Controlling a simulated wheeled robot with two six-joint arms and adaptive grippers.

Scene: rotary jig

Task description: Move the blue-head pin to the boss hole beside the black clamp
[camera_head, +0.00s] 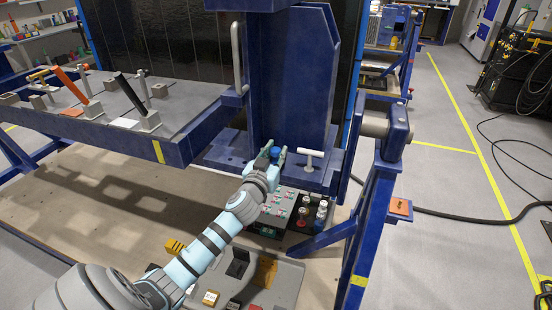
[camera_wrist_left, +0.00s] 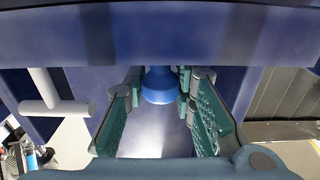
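The blue-head pin (camera_head: 275,152) sits at the foot of the blue upright, its head up and its shank hidden. My left gripper (camera_head: 267,158) is at the pin. In the left wrist view the blue head (camera_wrist_left: 160,86) lies between the spread fingertips (camera_wrist_left: 160,92), with a narrow gap visible beside it. The black clamp (camera_head: 130,92) stands on the grey jig plate at the left, its lever tilted. I cannot make out the boss hole beside it. My right gripper is out of view.
A white T-handle (camera_head: 310,156) stands just right of the pin and shows in the wrist view (camera_wrist_left: 55,105). An orange clamp (camera_head: 71,85) is left of the black one. The blue upright (camera_head: 290,80) rises behind my gripper. A grey tray (camera_head: 285,285) lies below.

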